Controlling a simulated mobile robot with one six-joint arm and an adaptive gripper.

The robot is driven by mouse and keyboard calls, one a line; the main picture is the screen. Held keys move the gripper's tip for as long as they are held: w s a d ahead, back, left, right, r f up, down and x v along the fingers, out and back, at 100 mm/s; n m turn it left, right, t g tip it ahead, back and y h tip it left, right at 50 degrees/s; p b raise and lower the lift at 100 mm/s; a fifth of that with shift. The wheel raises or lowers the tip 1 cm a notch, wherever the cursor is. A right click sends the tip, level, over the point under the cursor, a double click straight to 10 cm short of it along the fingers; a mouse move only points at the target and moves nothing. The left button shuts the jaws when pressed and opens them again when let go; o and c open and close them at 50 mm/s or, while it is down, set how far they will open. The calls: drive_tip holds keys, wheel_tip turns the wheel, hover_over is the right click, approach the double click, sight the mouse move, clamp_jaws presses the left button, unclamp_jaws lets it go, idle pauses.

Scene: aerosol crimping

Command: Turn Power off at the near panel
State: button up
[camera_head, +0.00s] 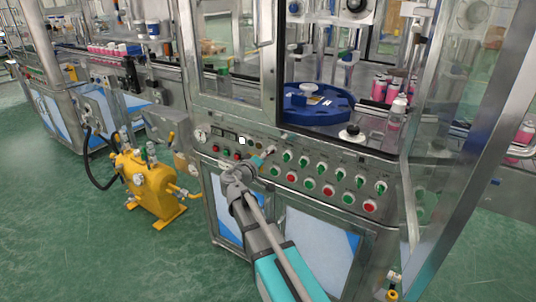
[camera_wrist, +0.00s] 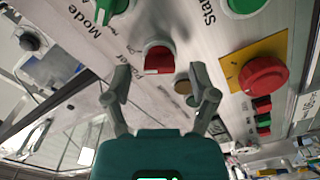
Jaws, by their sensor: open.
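The near panel (camera_head: 318,158) is a grey control strip on the front of the machine. In the wrist view, a red selector knob (camera_wrist: 159,58) sits beside printing that appears to read Power, seen at an angle. My gripper (camera_wrist: 161,84) is open. Its two fingers lie to either side below the knob in the picture, with nothing between them that I can see held. In the head view my gripper (camera_head: 268,153) is close to the panel's left part and hides some controls there. Contact with the knob cannot be told.
In the wrist view, a red mushroom button (camera_wrist: 264,76) on a yellow plate is right of the knob. Green knobs (camera_wrist: 112,8) are above, one beside the word Mode. A blue turntable (camera_head: 318,103) is behind the panel; a yellow pump unit (camera_head: 150,184) stands left.

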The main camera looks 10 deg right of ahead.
drive_tip(key=shift+w+d, duration=0.45)
drive_tip(key=shift+d, duration=0.05)
clamp_jaws()
